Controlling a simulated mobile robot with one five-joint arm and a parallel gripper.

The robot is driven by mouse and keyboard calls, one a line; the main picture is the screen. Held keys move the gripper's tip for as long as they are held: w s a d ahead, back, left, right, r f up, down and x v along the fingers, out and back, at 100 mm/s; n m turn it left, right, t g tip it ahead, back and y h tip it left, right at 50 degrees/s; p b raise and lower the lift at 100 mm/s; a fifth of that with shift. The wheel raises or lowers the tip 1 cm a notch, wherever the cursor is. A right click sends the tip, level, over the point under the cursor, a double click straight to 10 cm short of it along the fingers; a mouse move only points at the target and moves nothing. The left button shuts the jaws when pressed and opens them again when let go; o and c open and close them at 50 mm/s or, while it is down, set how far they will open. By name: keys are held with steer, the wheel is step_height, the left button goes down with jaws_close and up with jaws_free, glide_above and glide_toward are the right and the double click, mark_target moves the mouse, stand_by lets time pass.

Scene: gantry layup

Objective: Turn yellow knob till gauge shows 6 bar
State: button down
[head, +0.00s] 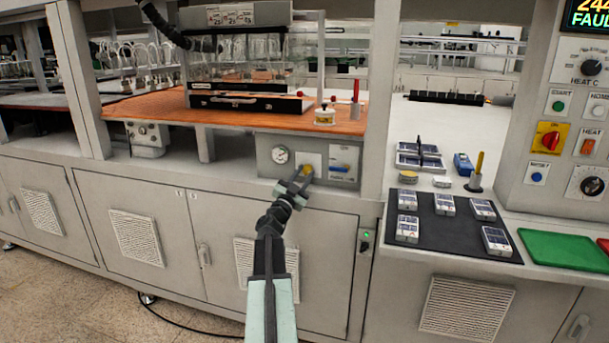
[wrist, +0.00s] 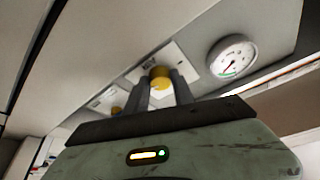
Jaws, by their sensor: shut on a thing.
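The yellow knob (head: 307,170) sits on a pale plate on the front of a grey panel box under the orange bench top. My gripper (head: 303,177) reaches up to it and is shut on it. In the wrist view the knob (wrist: 160,77) shows between the two dark fingers of my gripper (wrist: 162,84). The round white gauge (head: 280,155) is left of the knob in the head view. In the wrist view the gauge (wrist: 231,56) shows a needle and a green arc, but its numbers are too small to read.
A blue-handled part (head: 340,168) is on the panel right of the knob. In the wrist view a second yellowish part (wrist: 116,110) shows left of the knob. A dark mat (head: 455,232) with several devices and a green tray (head: 560,250) lie to the right.

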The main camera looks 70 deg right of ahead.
steer(key=shift+w+r+m+g+y+p, duration=0.15)
steer(key=shift+m+g+p, duration=0.2)
steer(key=shift+m, duration=0.5)
steer(key=shift+s+m+g+y+p, duration=0.15)
steer(key=shift+m+g, duration=0.3)
steer(key=shift+m, duration=0.4)
steer(key=c, duration=1.1)
jaws_free()
steer(key=shift+w, duration=0.1)
steer(key=shift+a, duration=0.1)
steer(key=b+v, duration=0.2)
steer(key=v, duration=0.5)
steer(key=shift+a, duration=0.3)
steer(key=shift+w, duration=0.15)
